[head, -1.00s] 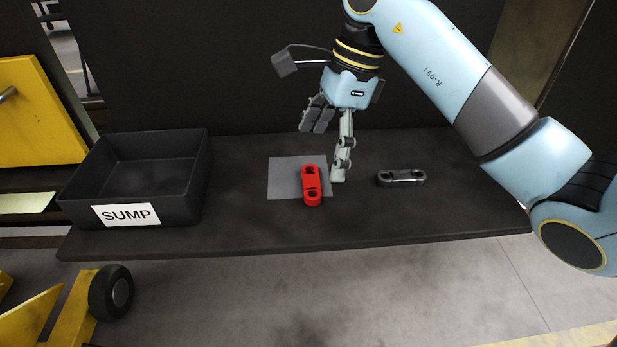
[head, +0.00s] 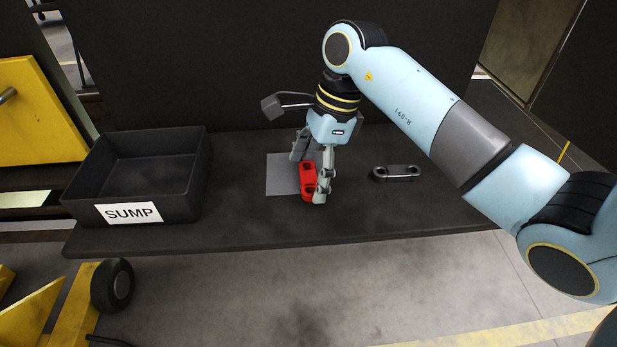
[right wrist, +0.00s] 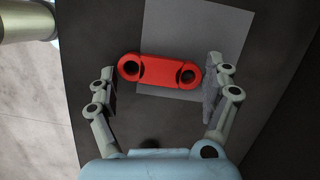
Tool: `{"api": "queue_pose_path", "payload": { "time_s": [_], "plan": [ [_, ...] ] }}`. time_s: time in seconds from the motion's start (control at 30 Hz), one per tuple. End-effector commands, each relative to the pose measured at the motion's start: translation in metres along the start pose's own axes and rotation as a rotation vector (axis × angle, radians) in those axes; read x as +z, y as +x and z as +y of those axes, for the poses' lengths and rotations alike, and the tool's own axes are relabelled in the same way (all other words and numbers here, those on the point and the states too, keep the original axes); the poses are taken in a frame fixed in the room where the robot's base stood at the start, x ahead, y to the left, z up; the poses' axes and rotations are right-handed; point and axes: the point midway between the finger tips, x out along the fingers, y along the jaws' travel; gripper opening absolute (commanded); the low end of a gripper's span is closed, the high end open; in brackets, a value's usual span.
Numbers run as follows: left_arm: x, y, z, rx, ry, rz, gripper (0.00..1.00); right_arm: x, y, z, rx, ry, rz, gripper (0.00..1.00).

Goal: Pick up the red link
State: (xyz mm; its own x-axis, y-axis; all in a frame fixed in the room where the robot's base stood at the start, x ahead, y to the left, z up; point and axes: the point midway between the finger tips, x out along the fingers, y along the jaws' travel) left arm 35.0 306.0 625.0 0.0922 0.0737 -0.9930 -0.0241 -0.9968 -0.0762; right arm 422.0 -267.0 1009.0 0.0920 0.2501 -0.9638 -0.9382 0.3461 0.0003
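The red link (head: 308,181) lies on the dark shelf, partly over the right edge of a grey square mat (head: 281,174). My right gripper (head: 311,178) is lowered over it, with one finger at its near right side and the other behind it. In the right wrist view the red link (right wrist: 160,70) lies crosswise between the open fingers (right wrist: 160,85). The right finger is very close to its right end; whether it touches I cannot tell. The left finger stands a little apart from the left end. My left gripper is not in view.
A black open bin labelled SUMP (head: 140,178) stands at the left of the shelf (head: 240,228) and looks empty. A dark grey link (head: 396,173) lies to the right of the gripper. Bare shelf lies between bin and mat.

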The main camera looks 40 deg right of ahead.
Motion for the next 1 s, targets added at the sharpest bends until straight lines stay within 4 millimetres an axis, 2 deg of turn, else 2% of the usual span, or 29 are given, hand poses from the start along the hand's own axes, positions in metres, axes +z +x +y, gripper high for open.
{"api": "queue_pose_path", "payload": {
  "time_s": [0.03,0.2,0.23,0.57,0.67,0.83,1.0],
  "plan": [
    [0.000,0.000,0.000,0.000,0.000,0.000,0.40,0.000,0.000,0.000,0.000,0.000,0.000,0.63],
    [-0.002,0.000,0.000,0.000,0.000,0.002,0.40,0.000,0.000,0.000,-0.001,0.000,-0.001,0.41],
    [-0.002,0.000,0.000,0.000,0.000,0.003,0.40,0.001,-0.001,-0.001,-0.001,-0.001,-0.001,0.40],
    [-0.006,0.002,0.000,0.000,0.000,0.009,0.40,0.002,-0.005,-0.001,-0.004,-0.002,-0.003,0.40],
    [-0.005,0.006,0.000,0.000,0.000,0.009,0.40,0.004,-0.014,-0.002,-0.005,-0.002,-0.003,0.40],
    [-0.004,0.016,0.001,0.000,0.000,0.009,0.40,0.012,-0.041,-0.002,-0.008,-0.004,-0.001,0.40],
    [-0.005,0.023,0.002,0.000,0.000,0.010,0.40,-0.003,-0.066,0.036,-0.005,-0.004,0.005,0.40]
  ]
}}
